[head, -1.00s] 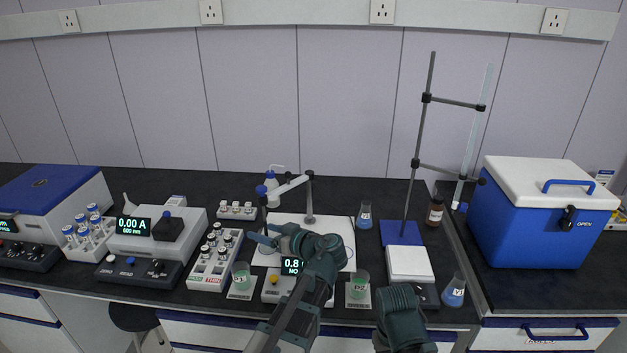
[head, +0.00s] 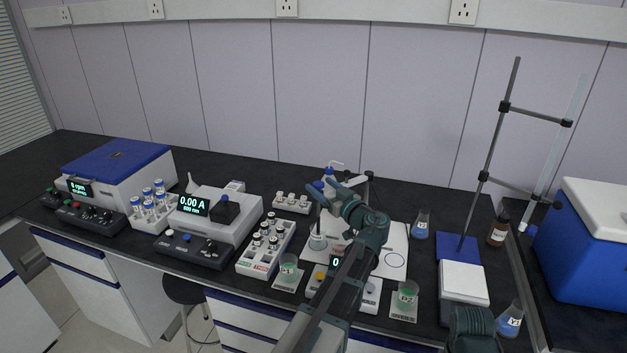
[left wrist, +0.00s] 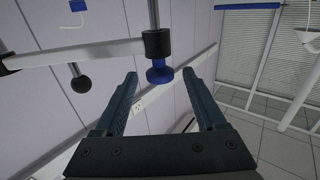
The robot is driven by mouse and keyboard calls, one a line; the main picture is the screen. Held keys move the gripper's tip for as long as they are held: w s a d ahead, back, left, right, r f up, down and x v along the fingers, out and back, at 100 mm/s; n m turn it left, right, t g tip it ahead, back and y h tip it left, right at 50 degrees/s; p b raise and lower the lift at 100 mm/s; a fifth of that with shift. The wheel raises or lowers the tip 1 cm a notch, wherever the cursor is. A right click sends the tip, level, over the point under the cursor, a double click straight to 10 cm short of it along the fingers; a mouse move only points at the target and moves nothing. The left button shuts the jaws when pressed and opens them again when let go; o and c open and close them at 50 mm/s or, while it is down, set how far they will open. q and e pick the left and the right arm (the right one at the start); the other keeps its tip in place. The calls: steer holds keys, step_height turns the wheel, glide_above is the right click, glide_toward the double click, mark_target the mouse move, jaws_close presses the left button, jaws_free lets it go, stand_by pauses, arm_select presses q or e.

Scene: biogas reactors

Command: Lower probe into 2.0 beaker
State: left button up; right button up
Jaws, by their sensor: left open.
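The probe (head: 317,189) has a blue cap and hangs upright from a jointed holder arm over a white mat (head: 393,238). A small clear beaker (head: 317,242) stands on the mat below it. My left gripper (head: 321,194) is open at the height of the blue cap. In the left wrist view the blue cap (left wrist: 160,75) and its black collar show at the open fingertips, with a pale holder bar running left; I cannot tell if they touch. Two beakers of green liquid (head: 289,267) (head: 407,294) stand in front. I cannot read a 2.0 label.
A vial rack (head: 266,247) is at the left. A blue-liquid flask (head: 421,225) and a clamp stand (head: 487,150) are at the right. The mat's right part, with a drawn circle, is bare.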

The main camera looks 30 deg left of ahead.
arm_select(q)
steer(key=shift+x, duration=2.55)
jaws_close()
